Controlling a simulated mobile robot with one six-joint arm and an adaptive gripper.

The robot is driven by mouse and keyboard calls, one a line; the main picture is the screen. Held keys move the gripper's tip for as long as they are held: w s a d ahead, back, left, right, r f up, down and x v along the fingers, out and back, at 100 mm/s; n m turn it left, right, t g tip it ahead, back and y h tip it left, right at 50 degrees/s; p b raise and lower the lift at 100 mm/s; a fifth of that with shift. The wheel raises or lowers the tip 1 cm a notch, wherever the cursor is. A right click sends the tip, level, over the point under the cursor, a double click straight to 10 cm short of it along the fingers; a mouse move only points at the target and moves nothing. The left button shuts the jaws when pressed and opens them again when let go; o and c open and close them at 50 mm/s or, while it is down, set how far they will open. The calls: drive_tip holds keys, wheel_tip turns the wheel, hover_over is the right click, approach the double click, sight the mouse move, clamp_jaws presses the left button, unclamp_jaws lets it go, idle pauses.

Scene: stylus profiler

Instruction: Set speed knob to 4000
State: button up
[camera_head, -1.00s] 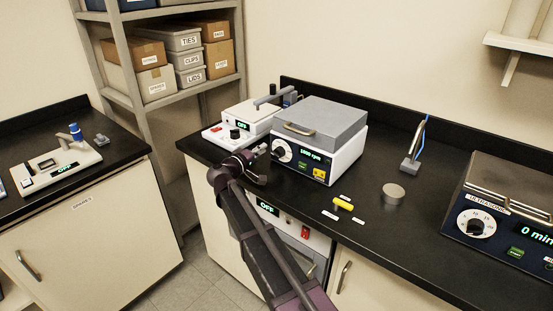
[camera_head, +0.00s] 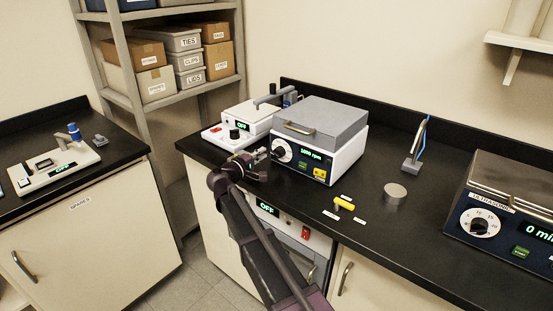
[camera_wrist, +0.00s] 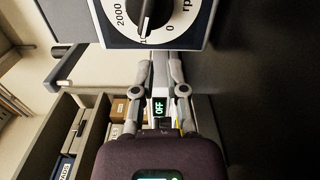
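The white benchtop machine (camera_head: 345,165) with a grey lid stands on the black bench. Its dark front panel has a black speed knob (camera_head: 279,154) on a white dial, and a green display (camera_head: 310,153) that appears to read 1000 rpm. In the wrist view the knob (camera_wrist: 148,12) is at the top, its pointer near a mark between 0 and 2000, partly cut off by the frame edge. My gripper (camera_head: 262,154) is just left of the knob in the head view. In the wrist view my gripper (camera_wrist: 160,62) has its fingers apart below the dial, with nothing between them.
A white device with a black knob (camera_head: 235,134) stands close behind my gripper. A yellow object (camera_head: 345,203), small labels and a grey round puck (camera_head: 395,193) lie on the bench to the right. An ultrasonic bath (camera_head: 500,215) is at far right. A unit showing OFF (camera_head: 268,209) sits below the bench.

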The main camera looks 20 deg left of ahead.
drive_tip(key=shift+f+n, duration=0.2)
drive_tip(key=shift+n, duration=0.4)
drive_tip(key=n+b, duration=0.1)
drive_tip(key=f+n, duration=0.1)
drive_tip(key=n, duration=0.1)
drive_tip(key=shift+s+d+f+b, duration=0.15)
drive_tip(key=shift+d+f+b, duration=0.1)
drive_tip(key=shift+d+b, duration=0.1)
drive_tip(key=shift+s+d+f+n, duration=0.1)
drive_tip(key=shift+d+f+n, duration=0.05)
drive_tip(key=shift+n, duration=0.75)
drive_tip(key=shift+c, duration=0.2)
clamp_jaws()
